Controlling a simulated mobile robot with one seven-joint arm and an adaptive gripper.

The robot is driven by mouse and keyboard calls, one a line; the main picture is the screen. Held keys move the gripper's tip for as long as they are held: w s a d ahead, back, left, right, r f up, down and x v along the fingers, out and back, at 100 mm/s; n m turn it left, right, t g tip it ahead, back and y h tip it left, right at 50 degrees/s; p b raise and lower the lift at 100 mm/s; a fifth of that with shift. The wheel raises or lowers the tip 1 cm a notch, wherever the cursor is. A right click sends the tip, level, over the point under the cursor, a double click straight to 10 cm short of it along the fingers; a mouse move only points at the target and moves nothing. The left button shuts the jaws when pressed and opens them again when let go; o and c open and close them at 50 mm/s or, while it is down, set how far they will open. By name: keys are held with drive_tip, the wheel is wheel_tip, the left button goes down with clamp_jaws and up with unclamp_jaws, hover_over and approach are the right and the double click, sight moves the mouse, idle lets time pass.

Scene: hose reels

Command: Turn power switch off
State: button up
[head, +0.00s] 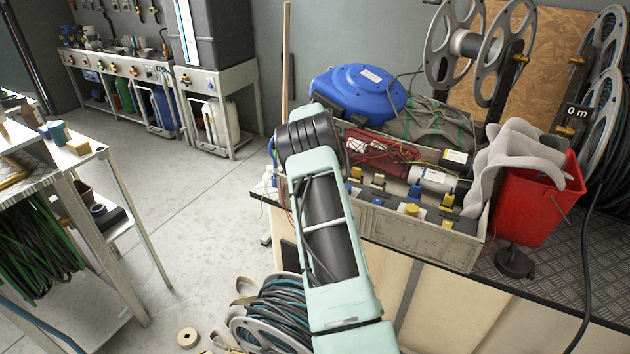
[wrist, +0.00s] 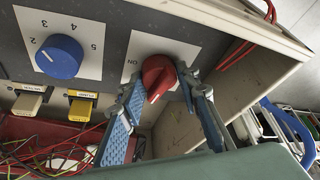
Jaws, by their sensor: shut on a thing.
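The power switch is a red rotary knob (wrist: 157,74) on a white plate (wrist: 183,47) marked ON, in the wrist view. A short white mark shows on the knob's lower edge; the ON lettering is left of the knob. My gripper (wrist: 160,92) has its blue-padded fingers on either side of the knob and is shut on it. The rest of the plate's lettering is hidden or unreadable. In the head view my arm covers the gripper and the switch.
A blue numbered dial (wrist: 59,57) and yellow switch (wrist: 80,106) sit left of the knob. Loose wires (wrist: 45,150) lie below. In the head view, an open parts box (head: 425,236), red bin (head: 535,205) and blue reel (head: 358,92) crowd the bench.

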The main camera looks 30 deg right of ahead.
drive_tip(key=shift+d+n+y+b, duration=0.15)
drive_tip(key=shift+n+y+b, duration=0.3)
drive_tip(key=shift+n, duration=0.75)
drive_tip(key=o, duration=1.1)
drive_tip(key=shift+o, duration=0.2)
drive_tip(key=v, duration=1.2)
drive_tip(key=shift+s, duration=0.25)
